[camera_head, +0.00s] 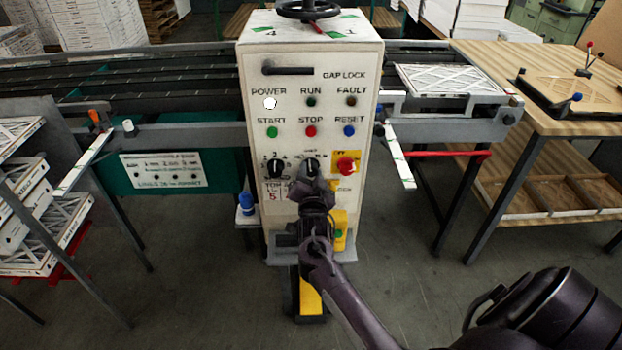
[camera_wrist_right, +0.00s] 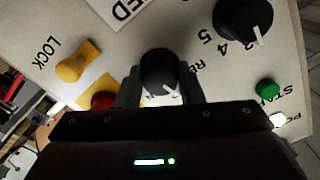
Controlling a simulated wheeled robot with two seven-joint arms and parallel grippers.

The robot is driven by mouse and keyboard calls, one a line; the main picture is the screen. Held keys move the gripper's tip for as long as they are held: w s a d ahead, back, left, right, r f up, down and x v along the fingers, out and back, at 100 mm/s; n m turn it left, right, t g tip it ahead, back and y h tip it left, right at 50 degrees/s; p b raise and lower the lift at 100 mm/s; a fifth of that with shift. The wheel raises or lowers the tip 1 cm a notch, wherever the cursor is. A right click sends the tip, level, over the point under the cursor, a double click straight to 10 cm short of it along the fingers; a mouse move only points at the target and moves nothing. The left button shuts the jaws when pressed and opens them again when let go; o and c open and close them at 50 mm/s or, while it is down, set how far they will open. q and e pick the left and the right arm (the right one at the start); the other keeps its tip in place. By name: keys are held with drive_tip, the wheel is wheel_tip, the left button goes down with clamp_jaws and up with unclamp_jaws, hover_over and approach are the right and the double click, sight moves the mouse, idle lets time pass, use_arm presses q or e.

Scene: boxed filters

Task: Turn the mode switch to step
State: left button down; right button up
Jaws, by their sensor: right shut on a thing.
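The mode switch, a black round knob (camera_head: 311,164) with a white pointer mark, is the middle knob on the white control box (camera_head: 255,95). My right gripper (camera_head: 315,188) reaches it from below and hides part of its label. In the right wrist view the fingers stand on both sides of the knob (camera_wrist_right: 160,70), and the gripper (camera_wrist_right: 160,88) is shut on it. The white mark points down and slightly right in that view, towards partly hidden lettering. The label words are too small or covered to read fully. My left gripper is out of view.
A numbered black knob (camera_head: 275,168) sits left of the switch; a red knob (camera_head: 346,165) on yellow sits right. A yellow LOCK knob (camera_wrist_right: 75,65) is close by in the wrist view. Buttons and lamps are above. A wooden table (camera_head: 545,105) stands right.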

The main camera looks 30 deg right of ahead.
drive_tip(key=shift+m+b, duration=0.5)
drive_tip(key=shift+m, duration=0.6)
drive_tip(key=o, duration=1)
drive_tip(key=b+v, duration=0.2)
drive_tip(key=v, duration=0.5)
drive_tip(key=shift+s+a, duration=0.2)
drive_tip(key=shift+s, duration=0.15)
